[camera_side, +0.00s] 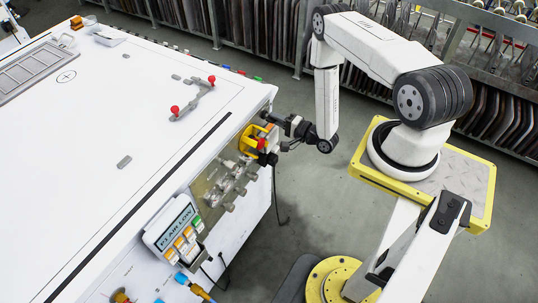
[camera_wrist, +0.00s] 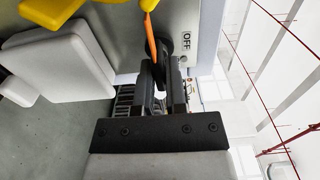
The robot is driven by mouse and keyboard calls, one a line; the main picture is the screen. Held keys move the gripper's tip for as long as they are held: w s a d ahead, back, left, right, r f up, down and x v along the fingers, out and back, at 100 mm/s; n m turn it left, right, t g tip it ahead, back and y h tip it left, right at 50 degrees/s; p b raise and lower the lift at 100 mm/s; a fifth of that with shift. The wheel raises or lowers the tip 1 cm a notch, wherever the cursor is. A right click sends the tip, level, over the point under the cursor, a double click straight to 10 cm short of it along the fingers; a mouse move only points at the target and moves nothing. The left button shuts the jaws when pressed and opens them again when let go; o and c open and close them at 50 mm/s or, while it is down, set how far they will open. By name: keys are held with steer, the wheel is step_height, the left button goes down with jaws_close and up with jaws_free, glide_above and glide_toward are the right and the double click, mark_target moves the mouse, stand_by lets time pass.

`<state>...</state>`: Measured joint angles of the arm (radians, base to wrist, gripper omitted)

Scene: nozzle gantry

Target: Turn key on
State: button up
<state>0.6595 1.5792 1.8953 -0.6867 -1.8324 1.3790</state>
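In the wrist view, a dark round key switch (camera_wrist: 166,44) sits on the light panel, with an orange strip (camera_wrist: 156,48) hanging across it. A label reading OFF (camera_wrist: 183,42) is right of it. My gripper (camera_wrist: 160,74) has its two black fingers close together at the switch, on either side of a dark piece that looks like the key. The fingers hide most of the key, so its angle and whether they press on it cannot be told. In the side view, my gripper (camera_side: 270,118) is at the upper right end of the machine's control side, and the key is too small to make out.
A yellow block (camera_side: 253,139) with a red knob (camera_side: 262,144) is just below my gripper. Several metal fittings (camera_side: 228,183) and a display unit (camera_side: 174,229) are farther down the white machine (camera_side: 110,125).

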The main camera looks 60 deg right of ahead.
steer(key=o, duration=0.3)
steer(key=shift+o, duration=0.2)
steer(key=shift+s, duration=0.1)
steer(key=s, duration=0.7)
steer(key=shift+s, duration=0.3)
stand_by(0.3)
